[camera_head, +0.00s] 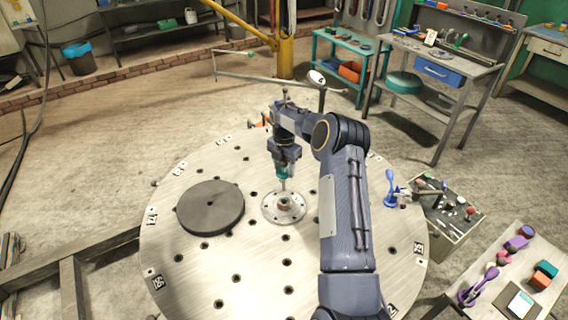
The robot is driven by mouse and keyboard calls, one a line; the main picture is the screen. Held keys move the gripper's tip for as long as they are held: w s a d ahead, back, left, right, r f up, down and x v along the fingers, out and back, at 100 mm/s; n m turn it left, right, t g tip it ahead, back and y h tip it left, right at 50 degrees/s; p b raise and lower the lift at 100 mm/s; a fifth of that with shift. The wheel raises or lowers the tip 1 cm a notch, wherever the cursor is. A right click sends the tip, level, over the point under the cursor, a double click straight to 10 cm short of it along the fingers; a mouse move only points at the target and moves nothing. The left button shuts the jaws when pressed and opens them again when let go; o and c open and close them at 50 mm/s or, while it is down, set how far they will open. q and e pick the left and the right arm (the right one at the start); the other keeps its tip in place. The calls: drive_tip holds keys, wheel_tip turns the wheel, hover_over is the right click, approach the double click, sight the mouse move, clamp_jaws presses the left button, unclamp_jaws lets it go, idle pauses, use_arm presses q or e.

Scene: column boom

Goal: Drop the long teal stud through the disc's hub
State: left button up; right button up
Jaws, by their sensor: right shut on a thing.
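My right gripper (284,168) points down over the round table and is shut on the teal stud (283,173). The stud's teal part shows just below the fingers, and a thin pale shank hangs upright from it. Beneath it a flat metal disc (271,213) with small holes lies on the table, with a brownish raised hub (285,204) at its middle. The shank's lower end shows just above or at the hub; I cannot tell whether it has entered. My left gripper is not in view.
A thick dark grey disc (210,208) lies left on the perforated round table (255,265). A blue clamp-like part (391,190) stands at the right edge, beside a box of tools (452,212). A yellow column (287,50) rises behind. The table's front is clear.

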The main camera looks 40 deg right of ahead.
drive_tip(key=shift+f+b, duration=0.75)
drive_tip(key=shift+f, duration=1.1)
drive_tip(key=shift+d, duration=0.15)
drive_tip(key=shift+f+b, duration=0.6)
drive_tip(key=shift+b, duration=0.05)
wheel_tip(320, 180, down, 8)
drive_tip(key=b, duration=0.6)
idle(4.4)
